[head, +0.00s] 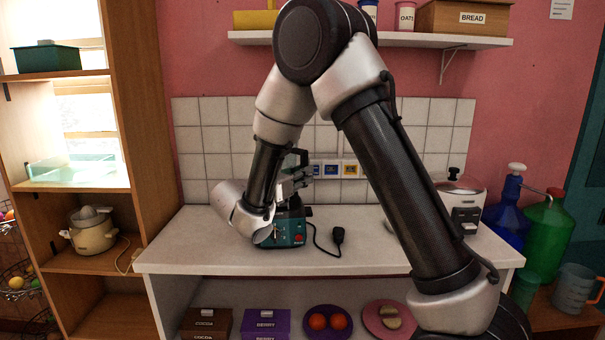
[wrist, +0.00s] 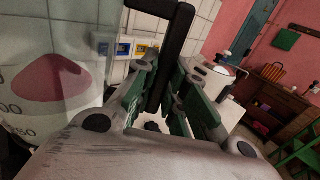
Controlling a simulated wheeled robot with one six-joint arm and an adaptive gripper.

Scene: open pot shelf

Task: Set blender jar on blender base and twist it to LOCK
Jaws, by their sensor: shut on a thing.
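The teal blender base (head: 291,231) stands on the white counter, partly behind my wrist, with knobs on its front. The blender jar (wrist: 55,85) is clear with measuring marks and fills the left of the wrist view; in the head view my arm hides most of it. My gripper (wrist: 165,88) is shut on the jar's black handle (wrist: 172,45), with a finger on each side. In the head view my gripper (head: 290,184) is just above the base. Whether the jar is seated or turned to LOCK cannot be told.
A white cooker (head: 460,200) stands at the right end. Wall sockets (head: 335,170) are behind. A shelf (head: 400,40) with canisters hangs above. The counter's left part is clear.

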